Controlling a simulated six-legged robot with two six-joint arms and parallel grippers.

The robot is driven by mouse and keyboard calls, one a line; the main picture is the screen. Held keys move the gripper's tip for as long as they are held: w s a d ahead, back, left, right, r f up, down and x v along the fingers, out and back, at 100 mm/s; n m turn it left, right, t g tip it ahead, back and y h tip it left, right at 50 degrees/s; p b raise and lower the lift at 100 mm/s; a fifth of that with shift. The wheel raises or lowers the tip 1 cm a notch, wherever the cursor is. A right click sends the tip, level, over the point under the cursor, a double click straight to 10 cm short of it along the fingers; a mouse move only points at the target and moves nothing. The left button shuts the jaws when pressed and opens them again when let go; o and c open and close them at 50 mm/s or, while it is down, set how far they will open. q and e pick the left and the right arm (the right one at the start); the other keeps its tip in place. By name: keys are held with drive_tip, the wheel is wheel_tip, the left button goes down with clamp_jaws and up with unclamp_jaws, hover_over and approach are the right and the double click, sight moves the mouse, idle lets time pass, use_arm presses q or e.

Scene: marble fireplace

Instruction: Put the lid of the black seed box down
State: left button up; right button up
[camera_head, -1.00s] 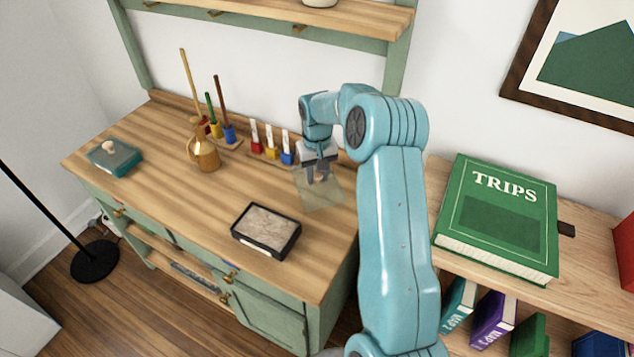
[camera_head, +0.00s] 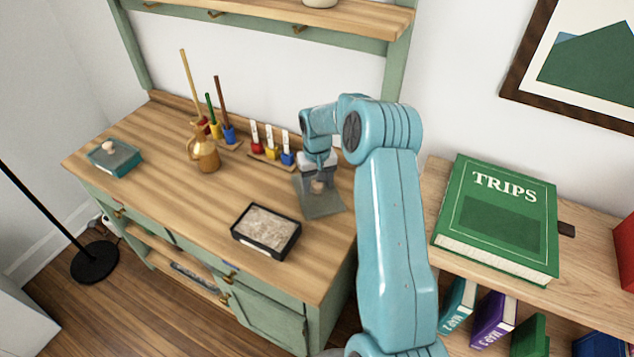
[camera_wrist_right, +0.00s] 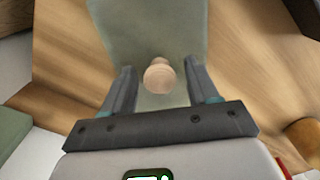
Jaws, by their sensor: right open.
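The black seed box (camera_head: 266,231) stands without a lid near the front edge of the wooden top, with pale grainy contents showing. A greenish see-through lid (camera_head: 325,204) with a round wooden knob (camera_head: 318,187) lies apart from it, behind and to its right, apparently flat on the top. My right gripper (camera_head: 318,181) is low over the lid. In the right wrist view the knob (camera_wrist_right: 160,76) sits between the spread fingers, with a gap on each side. The lid (camera_wrist_right: 150,30) extends beyond them. My left gripper is out of view.
A teal box with a knobbed lid (camera_head: 114,157) stands at the far left. A brass jug (camera_head: 203,152) and racks of coloured holders (camera_head: 271,153) stand along the back. The top between the teal box and black box is clear. A green book (camera_head: 498,218) lies on the right shelf.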

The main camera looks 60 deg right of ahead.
drive_tip(key=shift+r, duration=0.45)
wheel_tip(320, 180, up, 11)
drive_tip(key=shift+r, duration=0.2)
drive_tip(key=shift+f, duration=0.1)
